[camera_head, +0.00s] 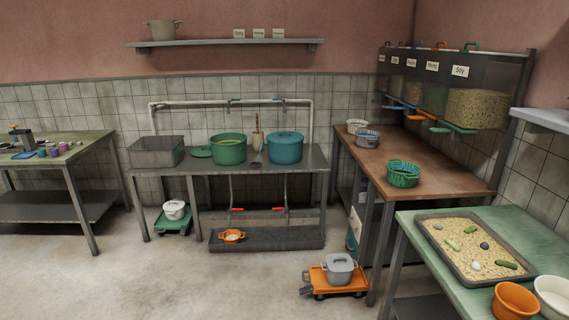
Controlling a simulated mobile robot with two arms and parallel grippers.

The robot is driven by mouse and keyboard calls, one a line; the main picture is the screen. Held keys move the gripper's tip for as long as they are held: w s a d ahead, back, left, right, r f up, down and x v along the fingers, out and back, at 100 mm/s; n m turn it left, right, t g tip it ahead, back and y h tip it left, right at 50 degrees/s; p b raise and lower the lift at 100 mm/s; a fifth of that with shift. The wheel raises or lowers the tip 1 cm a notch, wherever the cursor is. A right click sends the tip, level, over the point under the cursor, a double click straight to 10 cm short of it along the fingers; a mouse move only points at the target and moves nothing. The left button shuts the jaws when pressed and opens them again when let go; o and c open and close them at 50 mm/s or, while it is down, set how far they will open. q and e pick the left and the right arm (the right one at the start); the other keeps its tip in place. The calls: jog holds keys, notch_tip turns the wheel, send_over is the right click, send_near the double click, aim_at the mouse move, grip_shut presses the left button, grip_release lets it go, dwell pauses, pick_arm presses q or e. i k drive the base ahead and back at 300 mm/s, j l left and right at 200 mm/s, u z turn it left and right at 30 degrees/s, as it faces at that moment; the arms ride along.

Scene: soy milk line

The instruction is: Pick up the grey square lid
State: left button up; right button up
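A grey pot (339,274) with rounded square sides stands on an orange wheeled trolley (357,286) on the floor, right of the middle. A grey lid (340,261) with a small raised handle appears to sit on top of the pot. The lid is small in view, so its exact outline is hard to tell. Neither of my grippers shows in the head view, so I see nothing of what they hold.
A brown counter (440,188) and a green table (420,253) stand at right. The floor (180,285) ahead is clear.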

aim_at(336, 262)
jog(key=i+l+u, duration=0.2)
jog(key=i, duration=1.8)
